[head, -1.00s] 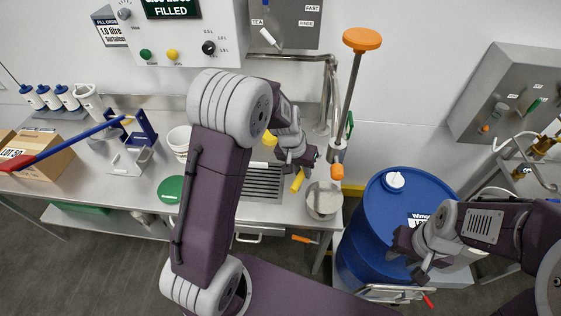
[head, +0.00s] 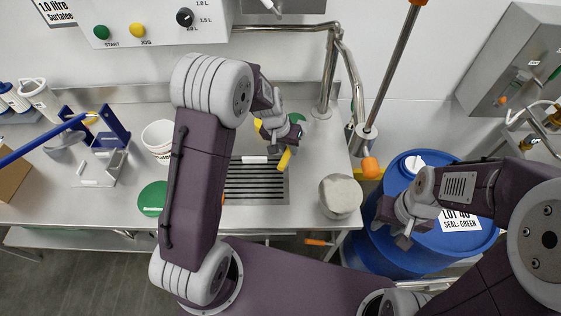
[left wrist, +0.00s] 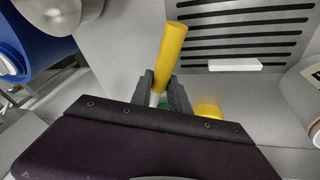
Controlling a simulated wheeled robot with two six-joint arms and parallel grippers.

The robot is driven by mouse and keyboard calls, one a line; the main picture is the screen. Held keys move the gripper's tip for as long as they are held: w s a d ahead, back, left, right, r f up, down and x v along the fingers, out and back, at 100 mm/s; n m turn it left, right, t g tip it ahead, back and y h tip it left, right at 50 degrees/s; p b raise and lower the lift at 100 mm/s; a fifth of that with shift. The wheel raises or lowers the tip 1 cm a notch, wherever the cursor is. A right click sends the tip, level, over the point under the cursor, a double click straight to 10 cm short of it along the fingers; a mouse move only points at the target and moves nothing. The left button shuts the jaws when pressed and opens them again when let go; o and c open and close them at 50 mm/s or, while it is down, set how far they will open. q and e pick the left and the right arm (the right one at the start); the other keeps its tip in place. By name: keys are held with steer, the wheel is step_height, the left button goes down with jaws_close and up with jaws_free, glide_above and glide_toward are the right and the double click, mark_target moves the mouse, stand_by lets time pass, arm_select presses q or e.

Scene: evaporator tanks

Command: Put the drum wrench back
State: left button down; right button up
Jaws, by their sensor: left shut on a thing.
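My left gripper (head: 280,145) is shut on a yellow-ended tool (head: 285,159), which I take to be the drum wrench, above the bench at the back edge of the drain grate. In the left wrist view, the yellow handle (left wrist: 172,50) sticks out past the fingers (left wrist: 161,90). A second yellow end (left wrist: 209,111) shows beside them, with a bit of green between; the tool's middle is hidden. My right gripper (head: 393,225) has its fingers apart and looks empty, over the near left edge of the blue drum (head: 411,262).
The steel bench has a drain grate (head: 256,190), a round grey-topped pot (head: 340,196), a green disc (head: 152,198) and a white tub (head: 159,140). A blue stand (head: 112,128) is at left. A tall orange-ended rod (head: 393,70) and pipes (head: 329,75) rise behind.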

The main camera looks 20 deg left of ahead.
arm_select(q)
steer(key=f, duration=0.1)
steer(key=s+a+f+b, duration=0.1)
steer(key=f, duration=0.1)
steer(key=a+f+b, duration=0.1)
steer(key=shift+s+a+f, duration=0.15)
steer(key=shift+s+f, duration=0.2)
steer(key=shift+f, duration=0.05)
steer(key=shift+w+f, duration=0.1)
steer(key=shift+f, duration=0.25)
steer(key=shift+f, duration=0.15)
steer(key=c, duration=1.3)
jaws_free()
steer(key=shift+o, duration=0.2)
